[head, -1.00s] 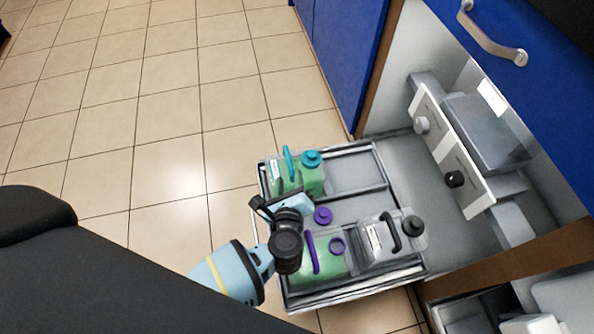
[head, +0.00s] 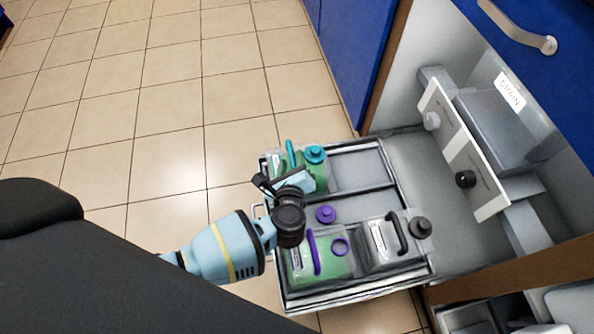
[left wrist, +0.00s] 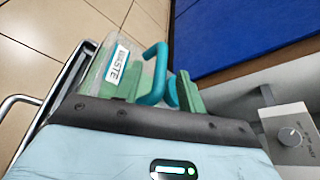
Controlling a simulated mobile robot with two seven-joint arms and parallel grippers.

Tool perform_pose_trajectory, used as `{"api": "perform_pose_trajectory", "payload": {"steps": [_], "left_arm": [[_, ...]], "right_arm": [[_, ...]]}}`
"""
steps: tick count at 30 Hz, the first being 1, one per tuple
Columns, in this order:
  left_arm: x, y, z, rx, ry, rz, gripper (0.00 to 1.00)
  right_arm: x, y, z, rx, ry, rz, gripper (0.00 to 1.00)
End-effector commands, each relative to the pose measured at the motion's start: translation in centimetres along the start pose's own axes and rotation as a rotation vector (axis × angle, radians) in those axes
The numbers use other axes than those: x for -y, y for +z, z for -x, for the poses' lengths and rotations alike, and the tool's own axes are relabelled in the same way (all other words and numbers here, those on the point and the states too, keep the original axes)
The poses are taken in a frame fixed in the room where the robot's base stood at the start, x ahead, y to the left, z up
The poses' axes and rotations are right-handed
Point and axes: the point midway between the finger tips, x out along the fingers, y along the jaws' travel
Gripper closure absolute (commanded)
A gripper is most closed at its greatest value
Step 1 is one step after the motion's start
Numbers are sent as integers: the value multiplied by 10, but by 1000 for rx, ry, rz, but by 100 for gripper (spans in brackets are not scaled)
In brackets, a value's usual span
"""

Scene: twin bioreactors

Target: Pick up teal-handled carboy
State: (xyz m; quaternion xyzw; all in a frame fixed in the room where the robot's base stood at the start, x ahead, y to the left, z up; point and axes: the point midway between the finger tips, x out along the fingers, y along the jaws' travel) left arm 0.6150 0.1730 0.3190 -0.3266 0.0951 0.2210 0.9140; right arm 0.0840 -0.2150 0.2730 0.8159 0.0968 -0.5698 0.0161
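The teal-handled carboy (head: 316,176) stands upright at the far left corner of the pulled-out tray, with green liquid and a teal cap. Its teal handle (left wrist: 157,72) and white label show in the left wrist view, just beyond my gripper's body. The gripper hides part of the carboy, and contact cannot be told. My right gripper is not in view.
The tray (head: 362,287) also holds a purple-handled carboy (head: 325,268), a grey carboy with a black cap (head: 385,245) and a loose purple cap (head: 325,214). A panel with knobs (head: 462,150) stands at right. Blue cabinet doors (head: 345,50) stand behind. Tiled floor at left is clear.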

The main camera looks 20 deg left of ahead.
Motion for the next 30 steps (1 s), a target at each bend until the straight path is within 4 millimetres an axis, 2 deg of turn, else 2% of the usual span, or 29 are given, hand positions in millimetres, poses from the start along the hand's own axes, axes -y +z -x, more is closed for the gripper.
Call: {"api": "perform_pose_trajectory", "payload": {"steps": [1,6,16,17,26,30], "left_arm": [[0,1,-9,3,-4,-3,60],[0,0,-27,1,-1,-3,60],[0,1,-32,0,0,0,60],[0,1,-32,0,0,0,62],[0,1,-32,-1,0,0,100],[0,1,-32,-1,0,0,100]], "right_arm": [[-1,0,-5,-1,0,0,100],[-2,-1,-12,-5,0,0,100],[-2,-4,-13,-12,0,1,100],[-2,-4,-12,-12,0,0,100],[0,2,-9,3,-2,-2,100],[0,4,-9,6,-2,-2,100]]}}
